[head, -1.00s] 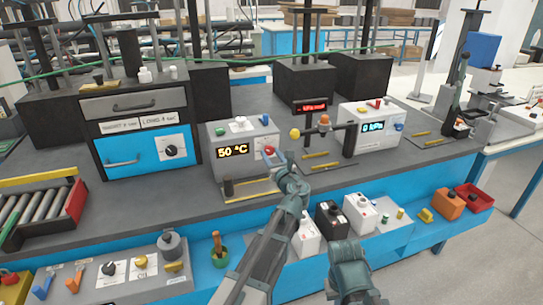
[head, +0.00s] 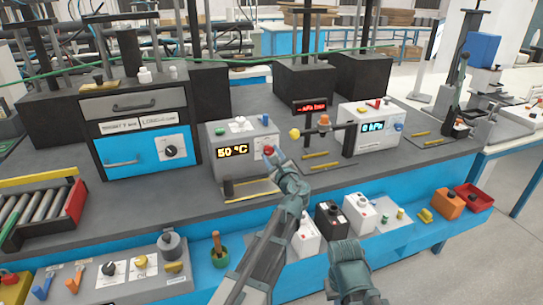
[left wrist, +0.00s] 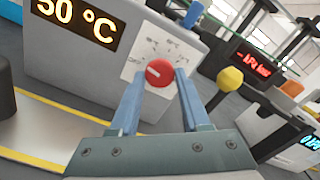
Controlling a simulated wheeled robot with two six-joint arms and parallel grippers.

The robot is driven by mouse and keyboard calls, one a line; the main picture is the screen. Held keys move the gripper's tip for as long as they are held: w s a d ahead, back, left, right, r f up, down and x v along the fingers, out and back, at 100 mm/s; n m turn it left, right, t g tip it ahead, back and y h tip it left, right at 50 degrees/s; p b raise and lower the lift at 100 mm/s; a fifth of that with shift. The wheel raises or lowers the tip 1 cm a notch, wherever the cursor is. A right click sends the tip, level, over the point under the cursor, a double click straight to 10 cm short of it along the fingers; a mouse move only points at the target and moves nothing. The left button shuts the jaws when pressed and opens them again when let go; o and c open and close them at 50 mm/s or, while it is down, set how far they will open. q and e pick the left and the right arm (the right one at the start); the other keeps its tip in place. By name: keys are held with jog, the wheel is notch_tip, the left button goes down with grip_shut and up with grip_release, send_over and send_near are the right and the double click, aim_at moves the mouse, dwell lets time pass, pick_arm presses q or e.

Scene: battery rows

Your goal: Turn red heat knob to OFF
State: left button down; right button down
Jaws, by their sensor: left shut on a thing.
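The red heat knob (head: 268,151) is on the front of a grey box (head: 232,170) with a lit "50 °C" display (head: 232,151). In the left wrist view the round red knob (left wrist: 160,72) shows a pale pointer line, lying nearly level with a slight tilt. My left gripper (head: 276,156) reaches the knob from the front. Its two blue fingers (left wrist: 161,80) are shut on the knob, one on each side.
A yellow knob (left wrist: 230,79) on a dark stand is close to the right of my left gripper. A yellow-edged plate (head: 250,190) lies before the heater box.

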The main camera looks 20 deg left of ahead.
pick_arm(q)
jog(key=shift+n, duration=1)
jog(key=shift+c, duration=1.9)
grip_release()
jog(key=v, duration=1.4)
